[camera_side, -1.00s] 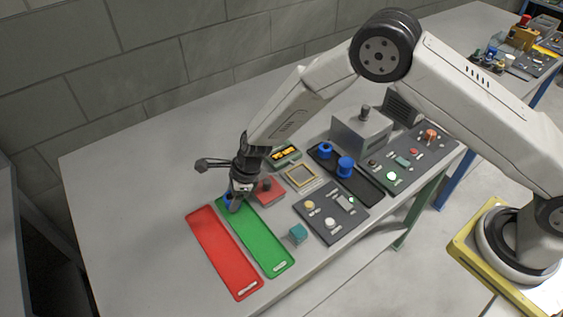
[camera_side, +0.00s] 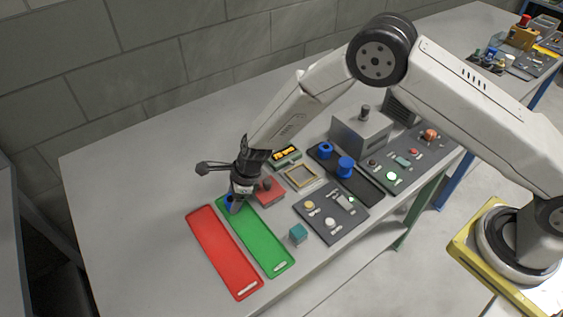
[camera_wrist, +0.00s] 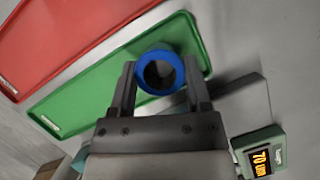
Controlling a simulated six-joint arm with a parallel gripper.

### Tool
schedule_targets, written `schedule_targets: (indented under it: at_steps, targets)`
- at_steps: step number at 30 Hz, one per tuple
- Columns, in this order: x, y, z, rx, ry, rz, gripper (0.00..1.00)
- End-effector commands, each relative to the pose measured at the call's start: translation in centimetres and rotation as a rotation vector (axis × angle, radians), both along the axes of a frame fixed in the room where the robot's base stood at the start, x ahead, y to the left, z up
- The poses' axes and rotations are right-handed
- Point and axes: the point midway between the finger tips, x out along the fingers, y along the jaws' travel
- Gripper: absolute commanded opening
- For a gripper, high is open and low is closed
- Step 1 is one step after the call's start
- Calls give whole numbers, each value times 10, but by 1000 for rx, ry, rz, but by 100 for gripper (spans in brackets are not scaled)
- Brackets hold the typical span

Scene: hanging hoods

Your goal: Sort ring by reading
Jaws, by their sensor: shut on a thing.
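My gripper (camera_side: 235,205) is shut on a blue ring (camera_wrist: 160,92), which sits between the two fingertips in the wrist view. In the side view a bit of the blue ring (camera_side: 228,200) shows beside the fingers. The ring is over the far end of the green tray (camera_side: 262,241); I cannot tell whether it touches the tray. The red tray (camera_side: 222,250) lies alongside to the left. A small gauge (camera_wrist: 258,150) has an orange display that seems to read 70; it also shows in the side view (camera_side: 285,156). Two blue pieces (camera_side: 346,168) stand on a dark tray (camera_side: 368,190).
A red block (camera_side: 269,191) and a tan square frame (camera_side: 300,176) are right of my gripper. A dark panel with knobs (camera_side: 325,228), a teal cube (camera_side: 299,233) and a grey box (camera_side: 360,134) stand further right. The table's left side is clear.

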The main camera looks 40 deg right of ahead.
Motion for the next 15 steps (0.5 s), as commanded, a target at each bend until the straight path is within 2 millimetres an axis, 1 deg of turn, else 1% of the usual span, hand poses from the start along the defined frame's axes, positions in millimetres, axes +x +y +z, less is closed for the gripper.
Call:
schedule_targets:
  at_steps: [3, 4, 5, 6, 7, 8, 15]
  targets:
    - [0, 0, -2, 1, -1, 0, 0]
    - [0, 0, -2, 1, -1, 0, 65]
    - [0, 0, -1, 1, -1, 0, 75]
    - [0, 0, -1, 1, -1, 0, 87]
    - [0, 0, -1, 1, -1, 0, 97]
    - [0, 0, -2, 1, -1, 0, 100]
    - [0, 0, -2, 0, 0, 0, 100]
